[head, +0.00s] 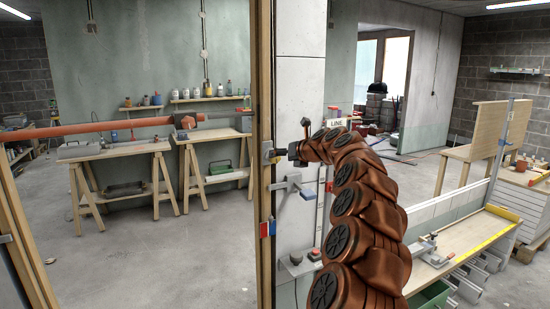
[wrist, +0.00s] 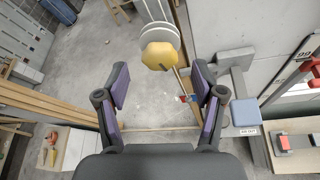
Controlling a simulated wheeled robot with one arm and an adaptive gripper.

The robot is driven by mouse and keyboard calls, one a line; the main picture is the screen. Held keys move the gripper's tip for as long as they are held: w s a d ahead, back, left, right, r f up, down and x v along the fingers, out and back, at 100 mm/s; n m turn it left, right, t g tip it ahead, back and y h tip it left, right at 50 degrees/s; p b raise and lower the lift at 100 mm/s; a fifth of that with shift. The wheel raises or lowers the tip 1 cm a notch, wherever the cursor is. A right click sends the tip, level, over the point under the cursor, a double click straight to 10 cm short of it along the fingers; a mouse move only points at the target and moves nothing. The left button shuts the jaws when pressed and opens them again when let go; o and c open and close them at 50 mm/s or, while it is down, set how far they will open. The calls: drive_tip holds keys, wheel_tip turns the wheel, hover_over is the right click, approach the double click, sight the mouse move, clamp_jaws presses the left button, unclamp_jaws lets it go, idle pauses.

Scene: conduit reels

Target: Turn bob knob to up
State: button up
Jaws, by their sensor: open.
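My gripper (wrist: 158,82) is open, with its two dark, purple-padded fingers spread wide and nothing between the pads. It shows small at the wooden post in the head view (head: 278,154). A yellow eight-sided piece (wrist: 160,56) shows between and beyond the fingertips, with a thin rod running from it towards a small red and blue piece (wrist: 185,98). A grey bracket with a blue-grey pad (wrist: 244,112) is right of the fingers. I cannot tell for certain which part is the bob knob.
The wooden post (head: 262,90) and pale wall pillar (head: 300,60) stand close beside my gripper. A long orange bar (head: 90,128) crosses at the left. A workbench (head: 470,235) is at the lower right. Open concrete floor (head: 130,255) lies at the left.

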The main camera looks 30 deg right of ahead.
sight(275, 163)
drive_tip(key=shift+x, duration=2.6)
drive_tip(key=shift+c, duration=0.2)
drive_tip(key=c, duration=1.1)
drive_tip(key=shift+p, duration=0.3)
drive_tip(key=shift+p, duration=0.4)
